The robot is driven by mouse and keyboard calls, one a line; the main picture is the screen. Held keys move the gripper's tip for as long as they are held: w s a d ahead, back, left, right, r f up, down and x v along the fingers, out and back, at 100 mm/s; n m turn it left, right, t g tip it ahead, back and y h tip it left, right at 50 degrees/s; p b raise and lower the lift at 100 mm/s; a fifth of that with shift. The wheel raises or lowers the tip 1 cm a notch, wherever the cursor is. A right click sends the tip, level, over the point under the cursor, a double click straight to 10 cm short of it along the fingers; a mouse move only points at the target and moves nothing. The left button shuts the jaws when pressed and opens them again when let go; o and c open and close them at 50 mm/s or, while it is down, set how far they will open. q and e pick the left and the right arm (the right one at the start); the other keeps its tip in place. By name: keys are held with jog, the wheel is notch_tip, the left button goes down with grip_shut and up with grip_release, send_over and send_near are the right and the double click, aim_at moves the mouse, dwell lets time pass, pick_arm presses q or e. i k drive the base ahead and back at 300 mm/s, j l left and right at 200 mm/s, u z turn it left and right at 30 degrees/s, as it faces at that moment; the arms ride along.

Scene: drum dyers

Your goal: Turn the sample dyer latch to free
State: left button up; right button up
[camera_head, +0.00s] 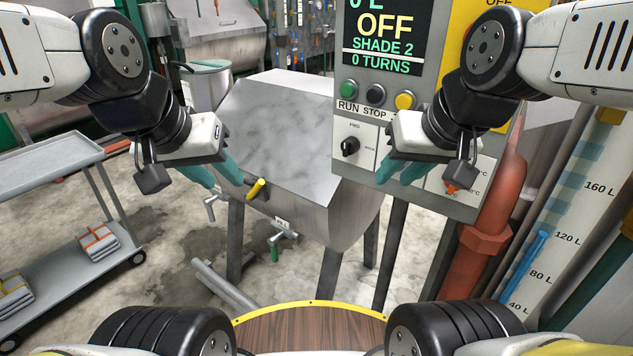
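The steel drum-shaped dyer (285,130) stands on dark legs in the middle of the head view. A short yellow handle (256,188), which looks like its latch, sits on a dark mount at its lower front left and points up to the right. My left gripper (216,177) has teal fingers apart and empty, just left of the yellow handle and not visibly touching it. My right gripper (402,173) has its teal fingers apart and empty, in front of the control panel's lower part. Its fingers are well right of the handle.
The control panel (341,165) reads OFF, SHADE 2 and 0 TURNS, with green, dark and yellow buttons and a black knob (350,146). A valve (283,238) sits below the drum. A grey cart (50,163) stands left, a red pipe (489,215) right. The floor between is wet.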

aim_at(255, 193)
jog(key=z, duration=2.25)
jog(key=k+j+z, duration=0.1)
jog(key=j, duration=0.35)
jog(key=k+j+z, duration=0.15)
jog(key=k+j, duration=0.15)
jog(key=j, duration=0.15)
jog(key=k+j+z, duration=0.1)
jog(key=j, duration=0.35)
jog(key=k+j+z, duration=0.15)
jog(key=k+j, duration=0.45)
jog(key=j, duration=0.2)
jog(key=k+j, duration=0.55)
jog(key=j, duration=0.3)
jog(key=k+j, duration=0.25)
jog(key=j, duration=0.15)
jog(key=k+j, duration=0.25)
jog(key=j, duration=0.2)
jog(key=k+j, duration=0.3)
jog(key=j, duration=0.15)
